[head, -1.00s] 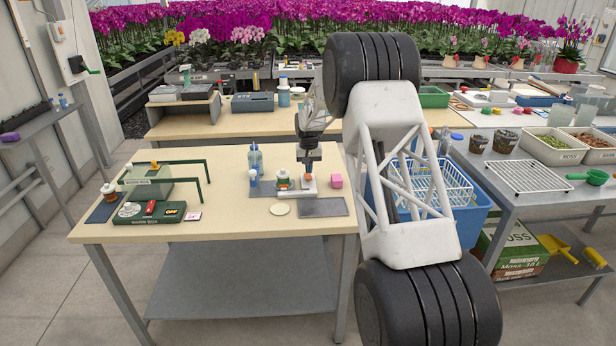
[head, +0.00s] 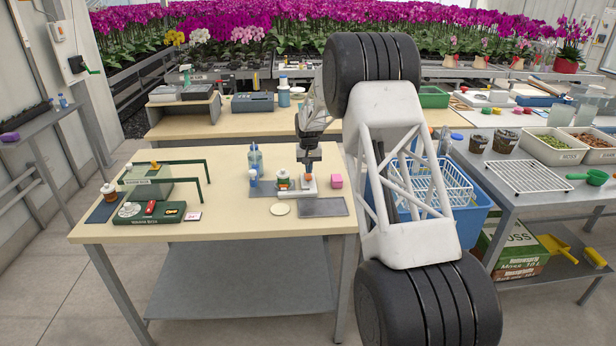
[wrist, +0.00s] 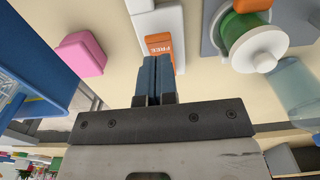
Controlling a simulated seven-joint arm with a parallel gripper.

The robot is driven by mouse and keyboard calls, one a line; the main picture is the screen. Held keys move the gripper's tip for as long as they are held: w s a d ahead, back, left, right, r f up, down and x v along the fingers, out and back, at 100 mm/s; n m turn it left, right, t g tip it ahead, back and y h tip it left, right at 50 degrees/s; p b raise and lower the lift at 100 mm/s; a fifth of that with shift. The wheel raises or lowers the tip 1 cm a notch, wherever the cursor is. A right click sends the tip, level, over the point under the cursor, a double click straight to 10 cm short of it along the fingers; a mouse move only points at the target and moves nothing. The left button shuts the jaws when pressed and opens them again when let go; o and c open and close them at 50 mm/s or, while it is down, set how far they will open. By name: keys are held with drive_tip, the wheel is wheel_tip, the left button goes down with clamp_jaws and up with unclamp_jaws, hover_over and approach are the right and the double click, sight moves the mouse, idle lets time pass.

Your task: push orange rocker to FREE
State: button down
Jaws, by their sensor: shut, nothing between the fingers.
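The orange rocker (wrist: 160,42) sits on a white base (wrist: 158,22) and has the word FREE on the end near my fingers in the wrist view. In the head view, the white base (head: 304,193) is on the right part of the near wooden table, with my gripper (head: 308,173) right over it. My gripper (wrist: 155,62) is shut and empty in the wrist view. Its blue fingertips overlap the FREE end of the rocker. I cannot tell whether they touch it, and they hide part of it.
A pink block (head: 336,181) stands close right of the base. A green-and-white knobbed item (head: 283,180) and a clear bottle (head: 256,161) are on its left. A grey plate (head: 323,207) and cream disc (head: 280,209) lie in front. The table's front middle is clear.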

sight(309, 178)
drive_tip(key=shift+f, duration=1.55)
idle(1.4)
drive_tip(key=shift+r, duration=3.55)
drive_tip(key=shift+s+d+r, duration=0.1)
drive_tip(key=shift+s+r, duration=0.25)
drive_tip(key=shift+r, duration=0.1)
drive_tip(key=s+d+r, duration=0.2)
drive_tip(key=s+r, duration=0.5)
drive_tip(key=s, duration=0.5)
drive_tip(key=s+d+r+t, duration=0.1)
drive_tip(key=s+d+r, duration=0.1)
drive_tip(key=s+r, duration=0.75)
drive_tip(key=s+d+r, duration=0.2)
drive_tip(key=s+r, duration=0.3)
drive_tip(key=s, duration=0.8)
drive_tip(key=s+d+f, duration=0.1)
drive_tip(key=s+f, duration=0.1)
drive_tip(key=s, duration=1.7)
drive_tip(key=s+d+f+t, duration=0.1)
drive_tip(key=s+d+f, duration=0.1)
drive_tip(key=s, duration=1.6)
drive_tip(key=shift+s+t, duration=0.3)
drive_tip(key=shift+s, duration=0.1)
